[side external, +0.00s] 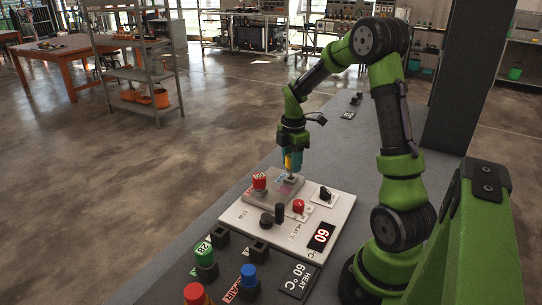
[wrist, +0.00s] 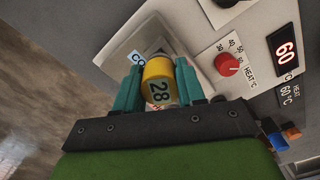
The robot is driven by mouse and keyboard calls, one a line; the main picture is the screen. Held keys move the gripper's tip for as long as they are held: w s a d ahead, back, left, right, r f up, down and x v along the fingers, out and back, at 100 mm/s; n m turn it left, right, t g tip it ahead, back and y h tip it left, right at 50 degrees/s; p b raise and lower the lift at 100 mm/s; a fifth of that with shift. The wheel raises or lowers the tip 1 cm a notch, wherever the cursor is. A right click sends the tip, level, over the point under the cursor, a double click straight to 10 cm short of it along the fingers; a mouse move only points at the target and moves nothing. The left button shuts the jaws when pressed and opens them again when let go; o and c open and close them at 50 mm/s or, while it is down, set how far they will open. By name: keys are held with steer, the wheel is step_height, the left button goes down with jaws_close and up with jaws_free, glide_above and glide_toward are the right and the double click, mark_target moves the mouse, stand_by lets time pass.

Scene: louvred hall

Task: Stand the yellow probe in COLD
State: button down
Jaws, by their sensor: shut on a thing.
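The yellow probe (wrist: 158,82), marked 28, is between the teal fingers of my gripper (wrist: 162,88) in the wrist view. In the side view my gripper (side external: 292,158) is shut on it and points down over the far end of the white panel. The probe's lower end is at or just above a grey block there; I cannot tell whether it is inside a hole. A blue-lettered label starting "CO" (wrist: 137,58), partly hidden by a finger, is on that block beside the probe.
A red probe (side external: 259,181) stands left of my gripper. The panel (side external: 338,207) carries a red knob (side external: 298,206), black controls and a display reading 60 (side external: 321,236). Green (side external: 204,253), blue (side external: 248,273) and orange-red (side external: 194,294) probes stand in black holders in front.

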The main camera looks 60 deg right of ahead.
steer(key=shift+f, duration=1.1)
steer(key=c, duration=0.6)
jaws_free()
steer(key=shift+r, duration=0.1)
steer(key=shift+r, duration=2.45)
